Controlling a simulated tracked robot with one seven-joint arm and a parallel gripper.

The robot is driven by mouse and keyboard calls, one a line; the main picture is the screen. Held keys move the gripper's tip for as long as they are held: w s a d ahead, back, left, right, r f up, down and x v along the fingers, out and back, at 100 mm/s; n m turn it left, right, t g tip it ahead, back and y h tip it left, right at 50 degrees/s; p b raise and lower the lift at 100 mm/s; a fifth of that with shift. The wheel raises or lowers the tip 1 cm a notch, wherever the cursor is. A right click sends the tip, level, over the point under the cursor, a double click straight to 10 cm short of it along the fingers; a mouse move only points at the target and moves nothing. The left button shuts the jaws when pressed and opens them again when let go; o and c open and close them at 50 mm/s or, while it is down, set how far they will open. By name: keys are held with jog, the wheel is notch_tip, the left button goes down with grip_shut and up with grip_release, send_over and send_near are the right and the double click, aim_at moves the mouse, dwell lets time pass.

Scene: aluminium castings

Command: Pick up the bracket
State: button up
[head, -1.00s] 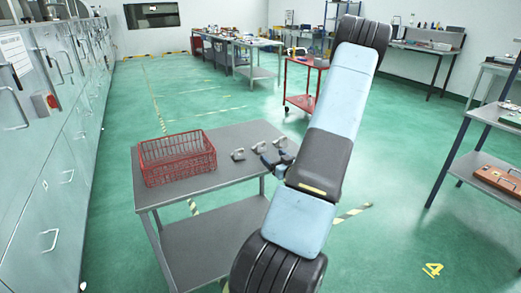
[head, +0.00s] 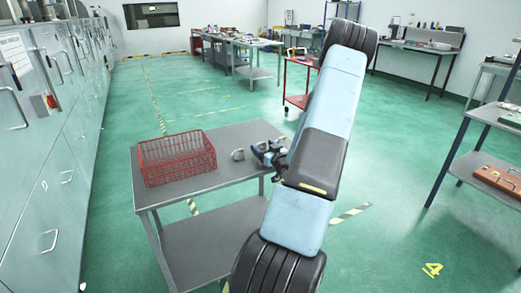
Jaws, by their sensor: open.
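A grey table (head: 212,182) stands in front of me. A small grey metal casting (head: 238,155) lies on it, just right of the red basket. It is too small to tell whether it is the bracket. My gripper (head: 258,150) is open over the right part of the tabletop, just right of that casting and apart from it in the picture. My gripper and wrist hide the spot where other small castings lay, so I cannot tell whether one is between the jaws.
A red wire basket (head: 177,158) stands on the table's left side. Grey cabinets (head: 55,150) line the left wall. A red trolley (head: 300,80) stands behind my arm, and shelves (head: 480,150) stand at the right. The green floor is mostly clear.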

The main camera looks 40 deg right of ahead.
jog(key=c, duration=1.2)
